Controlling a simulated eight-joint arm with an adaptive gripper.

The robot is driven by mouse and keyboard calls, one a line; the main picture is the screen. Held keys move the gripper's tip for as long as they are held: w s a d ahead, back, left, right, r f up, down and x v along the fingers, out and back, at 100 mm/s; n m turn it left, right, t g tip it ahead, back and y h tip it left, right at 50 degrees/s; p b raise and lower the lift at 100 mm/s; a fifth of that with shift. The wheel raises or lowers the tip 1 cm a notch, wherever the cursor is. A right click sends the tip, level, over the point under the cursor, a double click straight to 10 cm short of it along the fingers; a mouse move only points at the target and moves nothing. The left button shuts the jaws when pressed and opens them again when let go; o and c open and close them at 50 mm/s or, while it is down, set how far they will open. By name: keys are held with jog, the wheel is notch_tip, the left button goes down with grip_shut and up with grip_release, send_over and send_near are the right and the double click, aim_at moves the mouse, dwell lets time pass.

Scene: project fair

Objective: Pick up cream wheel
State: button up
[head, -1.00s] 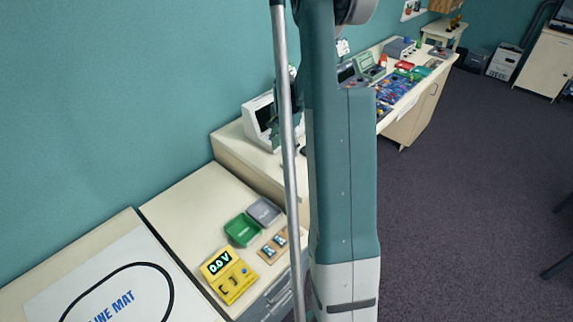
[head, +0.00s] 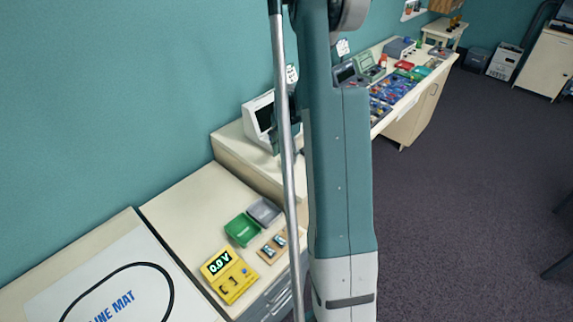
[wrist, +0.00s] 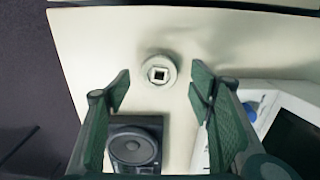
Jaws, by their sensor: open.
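The cream wheel (wrist: 158,71) lies flat on a cream table top in the wrist view, a round pale disc with a square hole in its hub. My gripper (wrist: 160,88) is open and empty, its two green-padded fingers apart to the left and right of the wheel in the picture. The wheel shows just beyond the gap between the fingertips, and I see no contact. How far the fingers are above the table is hard to tell. In the head view the wheel is not visible, and my arm covers part of the tables.
A black speaker-like box (wrist: 135,148) is near the left finger. A white-framed device with a dark screen (wrist: 290,135) is at the right. The head view shows a yellow meter (head: 229,275), a green tray (head: 242,229), a grey tray (head: 264,211) and a white monitor (head: 259,120).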

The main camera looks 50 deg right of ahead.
aim_at(286, 160)
jog(key=shift+f, duration=1.7)
jog(key=shift+c, duration=0.2)
jog(key=c, duration=0.8)
